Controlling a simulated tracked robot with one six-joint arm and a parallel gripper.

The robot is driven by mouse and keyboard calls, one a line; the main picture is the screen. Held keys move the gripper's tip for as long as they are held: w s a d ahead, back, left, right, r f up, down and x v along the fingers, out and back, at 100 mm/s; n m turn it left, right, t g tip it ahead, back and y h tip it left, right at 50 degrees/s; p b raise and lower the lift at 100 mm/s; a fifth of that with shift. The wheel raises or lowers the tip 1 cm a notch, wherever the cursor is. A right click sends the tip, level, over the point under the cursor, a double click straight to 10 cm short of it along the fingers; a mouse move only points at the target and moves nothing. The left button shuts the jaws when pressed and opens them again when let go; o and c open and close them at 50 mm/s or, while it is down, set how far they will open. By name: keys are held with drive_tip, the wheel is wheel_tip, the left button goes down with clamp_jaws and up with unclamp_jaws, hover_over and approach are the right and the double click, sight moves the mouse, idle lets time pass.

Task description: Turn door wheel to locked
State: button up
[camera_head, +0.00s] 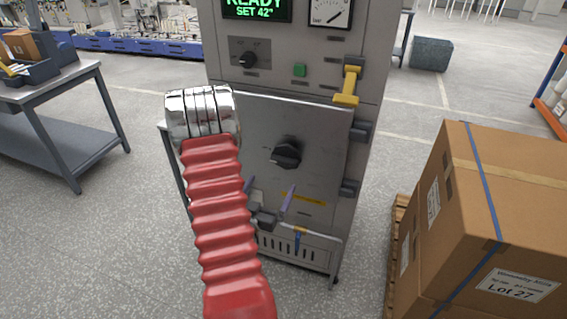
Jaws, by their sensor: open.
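The door wheel (287,153) is a dark, lobed knob in the middle of the grey cabinet door (325,135). The door looks closed, and no lock marking is readable by the wheel. My gripper (271,186) shows below the wheel, with two purple fingers apart, one to the left and one to the right. The fingers are empty and do not visibly touch the wheel. My red, ribbed arm with its chrome joint stands in front of the door's left side and hides part of it.
Above the door are a small black dial (248,59), a green button (299,70) and a display reading "READY". A yellow handle (347,87) juts out at upper right. Cardboard boxes (500,215) stand close on the right, a table (70,85) on the left.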

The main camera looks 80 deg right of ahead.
sight(283, 164)
drive_tip(key=d, duration=0.4)
drive_tip(key=s+d, duration=0.1)
drive_tip(key=d, duration=0.8)
drive_tip(key=shift+s+d, duration=0.15)
drive_tip(key=shift+d, duration=0.25)
drive_tip(key=shift+c, duration=0.6)
drive_tip(key=shift+a, duration=0.1)
drive_tip(key=c, duration=0.8)
